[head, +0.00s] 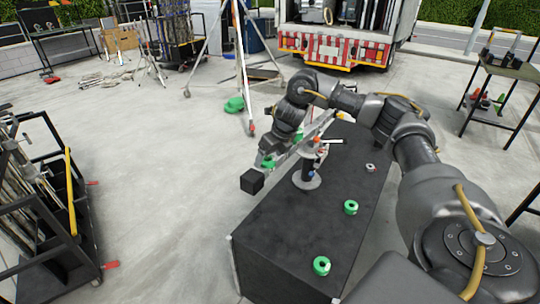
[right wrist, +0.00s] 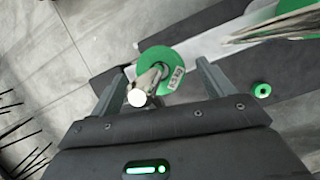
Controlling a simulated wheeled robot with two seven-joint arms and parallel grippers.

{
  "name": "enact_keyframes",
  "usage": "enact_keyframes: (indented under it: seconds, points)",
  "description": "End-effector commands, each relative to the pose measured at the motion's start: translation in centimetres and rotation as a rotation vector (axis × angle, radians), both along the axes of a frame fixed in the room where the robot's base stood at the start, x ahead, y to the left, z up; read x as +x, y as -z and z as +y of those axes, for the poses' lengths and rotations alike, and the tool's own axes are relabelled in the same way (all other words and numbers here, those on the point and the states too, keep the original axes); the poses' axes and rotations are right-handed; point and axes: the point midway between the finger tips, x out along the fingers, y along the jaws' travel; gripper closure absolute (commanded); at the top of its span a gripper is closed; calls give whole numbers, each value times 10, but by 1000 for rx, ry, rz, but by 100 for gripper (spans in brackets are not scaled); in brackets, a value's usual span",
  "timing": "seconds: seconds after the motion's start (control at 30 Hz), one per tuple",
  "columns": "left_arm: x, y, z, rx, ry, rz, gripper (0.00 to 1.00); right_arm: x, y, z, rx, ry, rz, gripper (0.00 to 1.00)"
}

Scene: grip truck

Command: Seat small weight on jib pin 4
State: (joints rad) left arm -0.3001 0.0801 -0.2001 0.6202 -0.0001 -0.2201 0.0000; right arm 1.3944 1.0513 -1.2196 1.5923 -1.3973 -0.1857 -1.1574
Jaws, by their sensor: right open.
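A long pale jib (head: 310,133) stands on a post with a round grey base (head: 307,180) on the black worktop (head: 300,230). My right gripper (head: 266,158) is at the jib's near left end. In the right wrist view its two fingers (right wrist: 162,88) are open, one each side of a pin with a pale round end (right wrist: 137,98). A green weight disc (right wrist: 163,66) with a small white label sits around that pin between the fingers. I cannot tell whether the fingers touch it. Two green weights (head: 350,207) (head: 321,265) lie on the worktop. My left gripper is out of view.
A small grey ring (head: 370,168) lies on the worktop's far part. A tripod (head: 243,70), a rack cart (head: 60,220) and a truck (head: 335,45) stand around.

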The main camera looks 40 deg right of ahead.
Motion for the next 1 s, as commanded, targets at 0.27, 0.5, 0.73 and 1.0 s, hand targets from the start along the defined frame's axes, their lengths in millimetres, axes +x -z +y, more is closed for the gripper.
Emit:
enact_keyframes:
  seconds: [0.27, 0.5, 0.73, 1.0]
  points:
    - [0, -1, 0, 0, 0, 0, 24, -11, -36, -4, -1, 0, -7, 19]
    - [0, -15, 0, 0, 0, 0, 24, -28, -78, -8, 0, 1, -6, 19]
    - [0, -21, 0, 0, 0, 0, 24, -37, -98, -9, 0, 0, -3, 19]
    - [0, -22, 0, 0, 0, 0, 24, -39, -100, -10, 1, 1, -1, 19]
